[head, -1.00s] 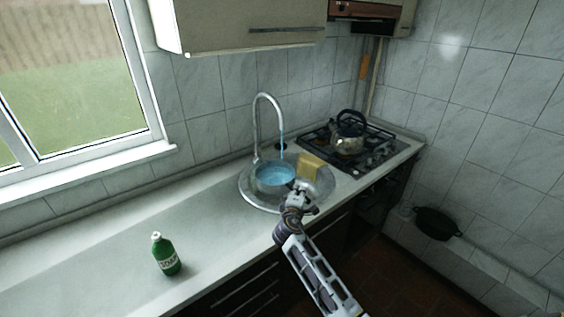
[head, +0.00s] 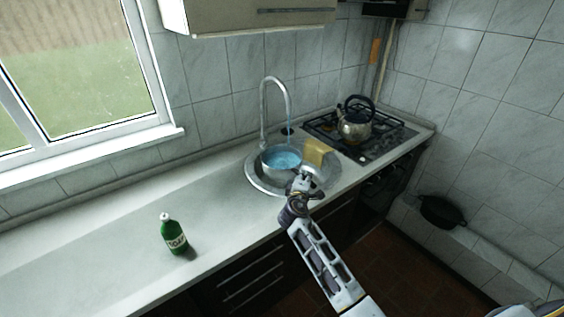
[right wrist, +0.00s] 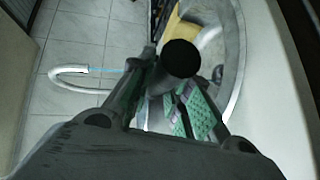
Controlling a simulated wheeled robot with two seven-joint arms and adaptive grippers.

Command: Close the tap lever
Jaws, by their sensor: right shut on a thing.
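The silver tap (head: 264,110) arches over the round sink, and blue water (head: 287,108) runs from its spout. The tap (right wrist: 75,70) also shows in the right wrist view. I cannot make out the tap lever in either view. My right gripper (head: 302,184) is at the front right of the sink, apart from the tap. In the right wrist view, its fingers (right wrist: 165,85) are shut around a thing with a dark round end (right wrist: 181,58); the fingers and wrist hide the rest. My left gripper is not in view.
A pot of blue water (head: 281,160) stands in the sink (head: 257,182), with a yellow block (head: 317,151) beside it. A kettle (head: 355,122) stands on the hob (head: 394,140). A green bottle (head: 173,236) stands on the counter's left part, which is mostly clear.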

